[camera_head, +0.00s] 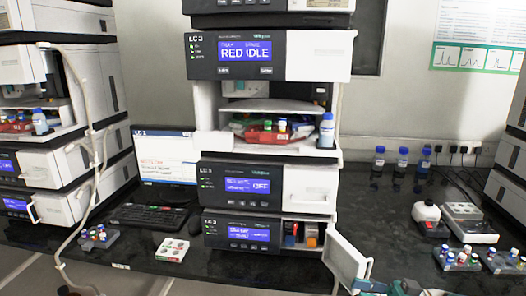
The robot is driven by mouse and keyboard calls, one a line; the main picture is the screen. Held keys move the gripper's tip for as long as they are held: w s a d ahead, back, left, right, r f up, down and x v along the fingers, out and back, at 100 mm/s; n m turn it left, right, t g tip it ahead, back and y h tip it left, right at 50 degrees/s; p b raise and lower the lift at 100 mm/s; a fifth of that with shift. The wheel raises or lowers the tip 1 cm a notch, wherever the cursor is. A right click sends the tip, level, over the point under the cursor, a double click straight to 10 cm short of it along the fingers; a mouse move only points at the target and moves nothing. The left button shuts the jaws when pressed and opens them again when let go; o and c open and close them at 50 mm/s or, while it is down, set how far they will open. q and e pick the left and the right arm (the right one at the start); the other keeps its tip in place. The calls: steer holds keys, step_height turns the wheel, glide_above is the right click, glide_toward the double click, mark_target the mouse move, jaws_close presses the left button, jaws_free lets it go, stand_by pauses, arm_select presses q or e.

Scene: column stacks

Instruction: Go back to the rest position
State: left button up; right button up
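The task names no object. The column stack, marked LC 3 (300,55), stands in the middle, its upper display reading RED IDLE. Its lowest module (238,232) has a white door (346,258) swung open to the right, with orange and dark items (311,236) inside. Teal and pale parts, seemingly of my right gripper (392,288), show at the bottom edge, just right of and below the open door. They are cut off, so I cannot tell whether the fingers are open or whether they touch the door. My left gripper is not clearly seen.
Another stack (50,70) with a pale hose stands at left. A monitor (165,155), keyboard (150,217) and white box (172,250) lie between. Vial racks (459,260) and a white device (467,222) are at right. Blue-capped bottles (402,160) stand behind.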

steer(key=w+a+f+m+t+h+p, duration=0.2)
steer(key=w+a+m+t+h, duration=0.1)
steer(key=a+m+t, duration=0.35)
steer(key=w+a+f+m+t+h+p, duration=0.1)
steer(key=w+a+f+m+t+h, duration=0.15)
steer(key=a+m+t, duration=0.35)
steer(key=s+a+f+m+g+h+p, duration=0.1)
steer(key=s+f+m+h, duration=0.15)
steer(key=f, duration=0.25)
steer(key=s+f+m+g+h, duration=0.1)
steer(key=s+f+m+h, duration=0.15)
steer(key=f+h, duration=0.2)
steer(key=s+f+g+h, duration=0.1)
steer(key=s+f+g, duration=0.3)
steer(key=s, duration=0.4)
steer(key=s+d+f+g+h, duration=0.1)
steer(key=s+f+g+h, duration=0.1)
steer(key=s+f, duration=0.3)
steer(key=s+d+f+g+h, duration=0.1)
steer(key=s+f+g, duration=0.4)
steer(key=s, duration=0.7)
steer(key=shift+f+g, duration=0.25)
steer(key=shift+g, duration=0.1)
steer(key=shift+s+d+m+h, duration=0.1)
steer(key=shift+s+m+h, duration=0.05)
steer(key=shift+m+h, duration=0.1)
